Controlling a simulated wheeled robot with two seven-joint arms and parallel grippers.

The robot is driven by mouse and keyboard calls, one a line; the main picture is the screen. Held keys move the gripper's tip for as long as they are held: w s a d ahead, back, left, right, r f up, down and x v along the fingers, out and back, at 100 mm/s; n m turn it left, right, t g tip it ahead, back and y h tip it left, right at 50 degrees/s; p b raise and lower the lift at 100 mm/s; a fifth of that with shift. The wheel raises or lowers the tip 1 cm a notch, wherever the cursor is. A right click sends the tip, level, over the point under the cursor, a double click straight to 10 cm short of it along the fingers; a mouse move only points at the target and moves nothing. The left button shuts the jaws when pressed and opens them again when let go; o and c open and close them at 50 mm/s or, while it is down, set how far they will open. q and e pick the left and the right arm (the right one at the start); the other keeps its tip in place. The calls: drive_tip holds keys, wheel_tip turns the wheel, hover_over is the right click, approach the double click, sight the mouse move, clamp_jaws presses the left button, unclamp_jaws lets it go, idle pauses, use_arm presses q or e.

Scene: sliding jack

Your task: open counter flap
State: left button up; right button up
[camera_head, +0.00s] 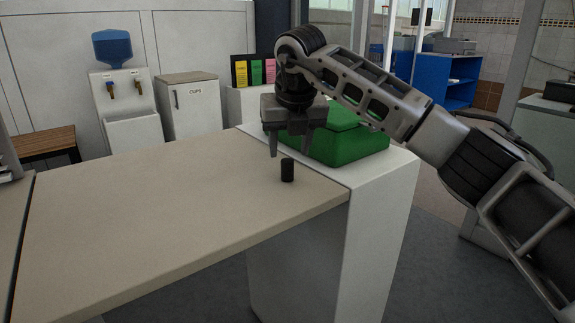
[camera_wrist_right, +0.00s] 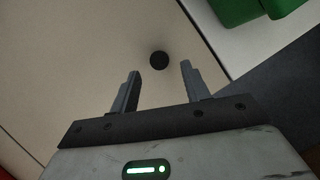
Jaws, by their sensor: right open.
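The counter flap (camera_head: 150,215) is a flat beige panel lying level across the middle of the head view. A short black knob (camera_head: 287,170) stands upright on it near its right end. My right gripper (camera_head: 290,148) points down just above and behind the knob, fingers apart. In the right wrist view the knob (camera_wrist_right: 159,60) shows as a dark disc beyond the two open fingertips (camera_wrist_right: 160,68), between their lines and not held. The flap's beige surface (camera_wrist_right: 70,60) fills much of that view. My left gripper is in neither view.
A white counter end (camera_head: 385,215) supports the flap's right side. A green object (camera_head: 345,148) sits on it behind my right gripper. A water dispenser (camera_head: 125,85), a cups cabinet (camera_head: 190,105) and a wooden bench (camera_head: 40,145) stand at the back left. The flap's surface left of the knob is clear.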

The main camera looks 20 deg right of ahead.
sight(288, 161)
drive_tip(key=x, duration=0.5)
drive_tip(key=shift+w+f, duration=0.15)
drive_tip(key=shift+f, duration=0.25)
